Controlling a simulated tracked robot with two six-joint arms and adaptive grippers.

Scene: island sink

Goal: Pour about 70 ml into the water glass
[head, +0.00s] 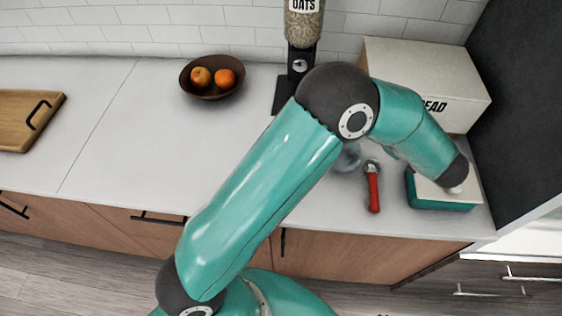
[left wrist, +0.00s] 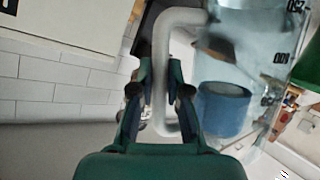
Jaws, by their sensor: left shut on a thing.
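My left gripper (left wrist: 160,88) is shut on the pale handle (left wrist: 166,65) of a clear measuring jug (left wrist: 250,50) in the left wrist view. The jug's marks look upside down there. A blue cylindrical shape (left wrist: 222,110) shows at the jug; I cannot tell whether it is liquid inside or something behind. In the head view my left arm hides its gripper. A clear glass thing (head: 347,158) peeks out behind that arm, mostly hidden; I cannot tell whether it is the water glass or the jug. My right gripper is not in view.
A red-handled tool (head: 373,190) lies on the counter beside a teal box with a white top (head: 441,203). The bread bin (head: 430,75) and oats dispenser (head: 303,30) stand behind. A fruit bowl (head: 212,90) and cutting board (head: 15,115) are left. The left-middle counter is clear.

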